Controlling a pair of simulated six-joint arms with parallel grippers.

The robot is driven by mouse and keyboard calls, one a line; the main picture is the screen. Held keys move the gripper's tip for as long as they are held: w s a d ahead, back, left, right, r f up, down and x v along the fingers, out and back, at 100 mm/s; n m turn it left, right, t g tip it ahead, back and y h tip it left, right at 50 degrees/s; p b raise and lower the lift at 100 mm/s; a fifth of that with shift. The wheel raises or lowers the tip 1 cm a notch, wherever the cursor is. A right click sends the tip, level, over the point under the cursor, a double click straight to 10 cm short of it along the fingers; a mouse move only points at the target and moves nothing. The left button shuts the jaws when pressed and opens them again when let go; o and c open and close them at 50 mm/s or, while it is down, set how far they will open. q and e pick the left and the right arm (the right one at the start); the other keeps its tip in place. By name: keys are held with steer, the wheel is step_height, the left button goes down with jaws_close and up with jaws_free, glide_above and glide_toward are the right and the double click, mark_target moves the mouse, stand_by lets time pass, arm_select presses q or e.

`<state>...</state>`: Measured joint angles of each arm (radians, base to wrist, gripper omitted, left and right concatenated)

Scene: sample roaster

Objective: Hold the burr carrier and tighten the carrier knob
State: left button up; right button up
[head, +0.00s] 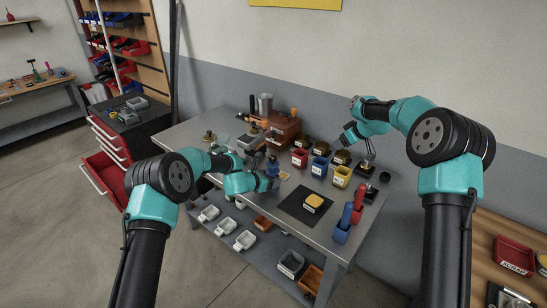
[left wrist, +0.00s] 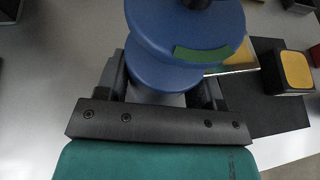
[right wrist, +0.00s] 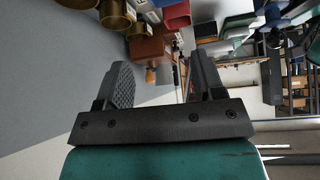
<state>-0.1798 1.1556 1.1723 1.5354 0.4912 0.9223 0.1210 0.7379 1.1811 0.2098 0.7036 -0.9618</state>
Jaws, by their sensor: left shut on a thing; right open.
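The burr carrier, a blue round flanged piece with a green mark, shows large in the left wrist view (left wrist: 185,35) and small in the head view (head: 272,164). My left gripper (head: 271,180) is shut on its lower blue part, with one finger on each side. A dark round part, perhaps the carrier knob (left wrist: 202,4), shows at the top edge of the left wrist view, mostly cut off. My right gripper (head: 346,136) is open and empty, above the back of the table, apart from the carrier. Its two spread fingers show in the right wrist view (right wrist: 160,82).
A brown boxy machine (head: 285,131) stands at the back of the table. Red (head: 299,158), blue (head: 319,168) and yellow (head: 341,177) cups stand right of the carrier. A black mat (head: 292,208) bears a yellow-topped container (head: 315,202). Red and blue bottles (head: 342,228) stand at the right edge.

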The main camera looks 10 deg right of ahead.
steer(key=a+r+n+g, duration=0.3)
steer(key=a+n, duration=0.6)
steer(key=a, duration=0.5)
steer(key=n+g+h, duration=0.1)
steer(key=n+h, duration=0.2)
steer(key=n, duration=0.4)
glide_toward(274, 155)
steer(key=r, duration=0.1)
steer(key=shift+w+a+r, duration=0.15)
steer(key=shift+a+r, duration=0.05)
steer(key=shift+f, duration=0.1)
steer(key=x, duration=1.1)
steer(key=shift+d+f, duration=0.15)
steer(key=shift+f, duration=0.3)
steer(key=c, duration=0.9)
